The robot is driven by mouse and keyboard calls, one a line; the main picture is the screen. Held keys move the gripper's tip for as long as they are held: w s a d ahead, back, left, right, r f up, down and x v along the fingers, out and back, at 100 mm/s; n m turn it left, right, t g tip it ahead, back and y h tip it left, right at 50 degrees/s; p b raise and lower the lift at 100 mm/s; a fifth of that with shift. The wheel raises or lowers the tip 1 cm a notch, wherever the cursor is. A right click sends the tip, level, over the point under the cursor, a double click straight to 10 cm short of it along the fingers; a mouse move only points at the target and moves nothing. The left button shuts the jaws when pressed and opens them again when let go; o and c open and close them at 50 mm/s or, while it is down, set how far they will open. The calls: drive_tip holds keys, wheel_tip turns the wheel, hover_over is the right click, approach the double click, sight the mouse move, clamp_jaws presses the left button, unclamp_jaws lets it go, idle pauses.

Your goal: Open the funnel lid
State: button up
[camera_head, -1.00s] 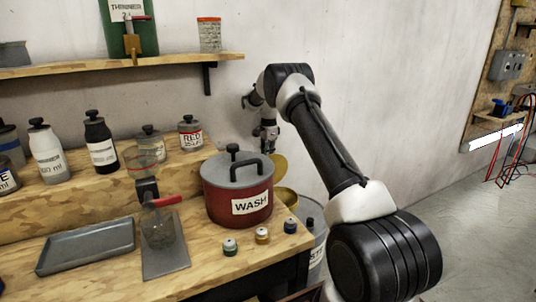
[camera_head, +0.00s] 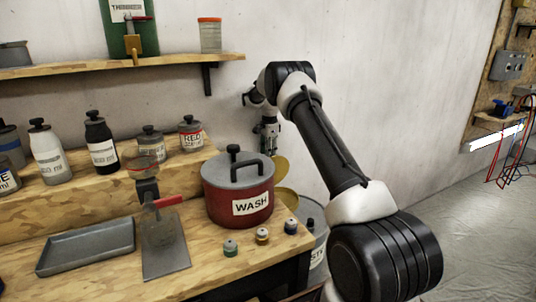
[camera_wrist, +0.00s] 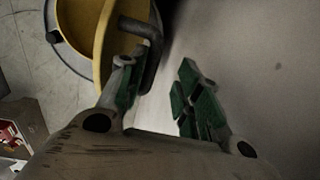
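A yellow funnel (camera_head: 288,198) sits on top of a grey waste drum (camera_head: 316,240) beside the bench, partly hidden by the red pot. Its round yellow lid (camera_head: 281,170) stands raised and tilted at the wall side. In the wrist view the lid (camera_wrist: 103,42) shows nearly edge-on, with the funnel bowl (camera_wrist: 75,20) to its left and a dark bent handle (camera_wrist: 152,55) on its right face. My gripper (camera_wrist: 158,88) has its green-padded fingers spread apart. The left finger is close to the handle; I cannot tell if they touch. Nothing shows between the fingertips.
A red WASH pot (camera_head: 238,200) stands at the bench's right end, close to the funnel. Small capped jars (camera_head: 262,236) line the bench edge. A grey tray (camera_head: 85,247) and bottles (camera_head: 101,145) are further left. The wall (camera_wrist: 265,60) is close to my gripper.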

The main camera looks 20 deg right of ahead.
wheel_tip(320, 180, up, 11)
drive_tip(key=shift+s, duration=0.3)
idle(0.4)
